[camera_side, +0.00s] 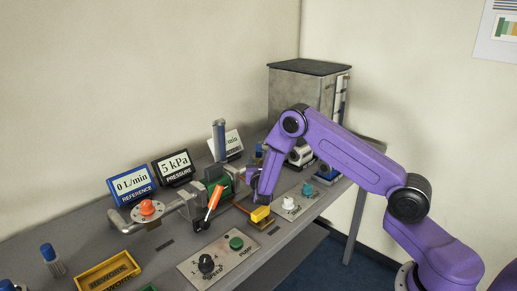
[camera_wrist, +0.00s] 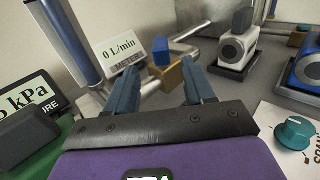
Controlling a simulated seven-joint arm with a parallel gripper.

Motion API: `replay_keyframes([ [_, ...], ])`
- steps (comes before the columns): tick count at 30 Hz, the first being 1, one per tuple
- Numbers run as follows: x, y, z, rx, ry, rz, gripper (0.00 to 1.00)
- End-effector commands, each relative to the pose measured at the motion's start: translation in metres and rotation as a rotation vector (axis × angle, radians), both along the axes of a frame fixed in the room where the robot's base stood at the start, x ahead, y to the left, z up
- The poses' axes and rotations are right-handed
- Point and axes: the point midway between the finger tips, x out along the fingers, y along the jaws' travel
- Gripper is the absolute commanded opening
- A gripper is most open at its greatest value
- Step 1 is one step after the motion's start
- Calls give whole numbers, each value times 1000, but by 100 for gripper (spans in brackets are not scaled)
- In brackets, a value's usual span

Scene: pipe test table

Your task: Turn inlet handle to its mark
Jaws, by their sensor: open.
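Several handles show, and I cannot read which one is the inlet handle. An orange lever (camera_side: 213,201) stands tilted on the pipe run in the side view, and a round orange knob (camera_side: 147,207) sits on a flange to its left. In the wrist view a small blue handle (camera_wrist: 161,51) sits on a brass-coloured valve body (camera_wrist: 169,77), beyond my fingertips. My gripper (camera_wrist: 160,82) is open, with nothing visible held between its two blue-grey fingers. In the side view my gripper (camera_side: 258,188) is low over the bench, right of the orange lever. No mark is readable.
Displays for reference (camera_side: 131,185) and pressure (camera_side: 174,167) stand at the back. A panel (camera_side: 217,257) has black and green knobs. A teal knob (camera_wrist: 294,132) is right of my gripper. A blue-topped column (camera_wrist: 70,38) rises at left.

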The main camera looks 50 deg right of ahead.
Motion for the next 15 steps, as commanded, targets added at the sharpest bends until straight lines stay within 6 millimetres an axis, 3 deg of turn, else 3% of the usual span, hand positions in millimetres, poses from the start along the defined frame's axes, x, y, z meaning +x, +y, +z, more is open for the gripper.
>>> replay_keyframes([
  [15,63,-63,0,1,-1,-2,53],
])
